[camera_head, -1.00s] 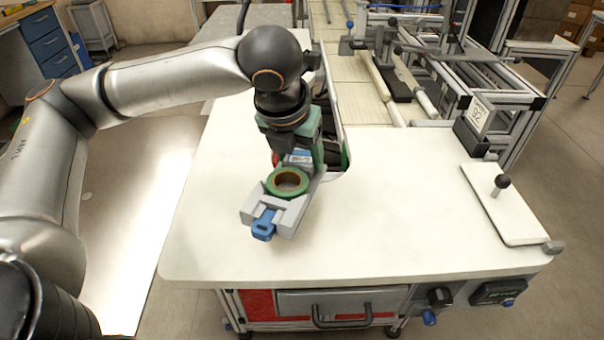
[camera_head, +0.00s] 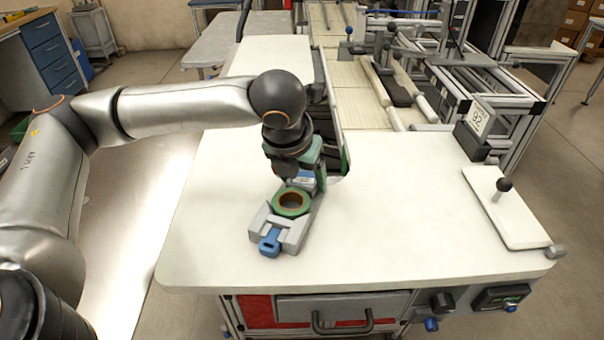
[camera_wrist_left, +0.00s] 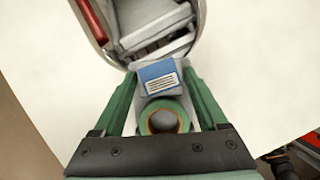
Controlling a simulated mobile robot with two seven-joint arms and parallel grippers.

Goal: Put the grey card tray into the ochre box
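The grey card tray (camera_head: 294,237) is at the middle of the white table in the head view. It bears a green tape reel (camera_head: 291,202), a blue card with a white label (camera_wrist_left: 160,77) and a blue clip at its front end (camera_head: 270,240). My left gripper (camera_head: 300,178) comes down over its back end. In the left wrist view, the green fingers (camera_wrist_left: 164,92) flank the tray, with the reel and card between them, and look shut on it. I cannot tell whether the tray touches the table. No ochre box can be made out. My right gripper is out of view.
Behind the gripper is a white-rimmed recess (camera_head: 343,150) with dark contents. A white plate with a black knob (camera_head: 504,185) lies at the right of the table (camera_head: 420,215). A frame with rollers (camera_head: 400,90) stands behind. The table's right-hand middle is clear.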

